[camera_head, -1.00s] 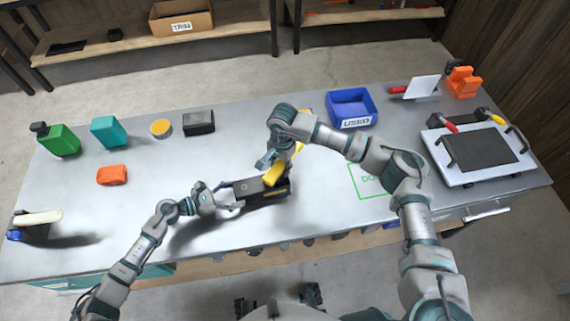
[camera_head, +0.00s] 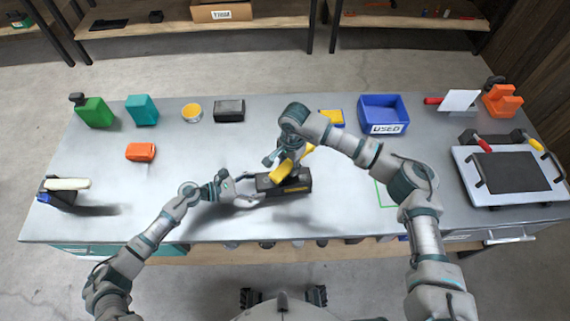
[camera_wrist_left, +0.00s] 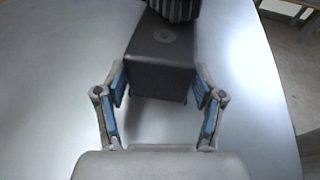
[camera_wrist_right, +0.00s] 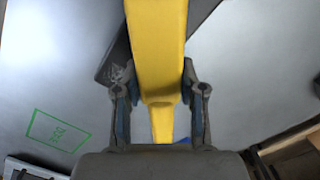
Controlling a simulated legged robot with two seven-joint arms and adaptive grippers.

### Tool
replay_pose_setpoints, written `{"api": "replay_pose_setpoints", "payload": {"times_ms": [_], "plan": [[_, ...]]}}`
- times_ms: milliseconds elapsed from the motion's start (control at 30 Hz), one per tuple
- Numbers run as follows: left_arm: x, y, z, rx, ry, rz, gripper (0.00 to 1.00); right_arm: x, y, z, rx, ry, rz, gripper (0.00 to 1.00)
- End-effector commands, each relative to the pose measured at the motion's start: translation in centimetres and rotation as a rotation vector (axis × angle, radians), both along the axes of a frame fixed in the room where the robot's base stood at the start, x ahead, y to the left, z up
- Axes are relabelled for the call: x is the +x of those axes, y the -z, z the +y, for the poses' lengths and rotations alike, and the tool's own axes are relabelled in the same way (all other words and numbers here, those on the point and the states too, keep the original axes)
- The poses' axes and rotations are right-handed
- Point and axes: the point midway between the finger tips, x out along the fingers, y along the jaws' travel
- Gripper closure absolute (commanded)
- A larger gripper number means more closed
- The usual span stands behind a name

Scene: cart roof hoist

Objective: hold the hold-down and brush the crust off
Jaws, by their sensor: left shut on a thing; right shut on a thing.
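The dark block (camera_head: 267,183), which I take as the hold-down, lies near the table's front middle. My left gripper (camera_head: 232,190) is shut on its left end. In the left wrist view, the fingers (camera_wrist_left: 162,90) flank the block's near end (camera_wrist_left: 162,68). My right gripper (camera_head: 281,160) is shut on a yellow-handled brush (camera_head: 284,171) above the block. The yellow handle (camera_wrist_right: 157,45) fills the middle of the right wrist view. A dark ribbed part (camera_wrist_left: 174,8) meets the block's far top. A pale mark (camera_wrist_right: 120,76) shows on the block; I cannot tell whether it is crust.
A blue bin marked USED (camera_head: 387,127) and a yellow item (camera_head: 331,117) stand behind my right arm. A white tray (camera_head: 480,190) is at the right. An orange block (camera_head: 141,152) and several containers are at the left. The front-left table area is mostly clear.

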Motion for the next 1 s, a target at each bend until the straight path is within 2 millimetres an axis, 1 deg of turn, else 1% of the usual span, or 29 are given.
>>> {"api": "replay_pose_setpoints", "payload": {"times_ms": [100,833,1000], "plan": [[0.0,-0.1,0.0,-0.001,-0.001,-0.001,0.65,0.1,0.1,-1.2,-0.002,0.002,0.0,0.88],[0.1,-0.1,0.1,-0.002,-0.002,-0.001,0.65,0.6,0.2,-7.7,-0.002,0.003,0.001,0.88],[0.1,-0.1,0.1,-0.002,-0.002,-0.001,0.65,0.4,0.2,-5.9,-0.001,-0.002,0.001,0.88]]}}
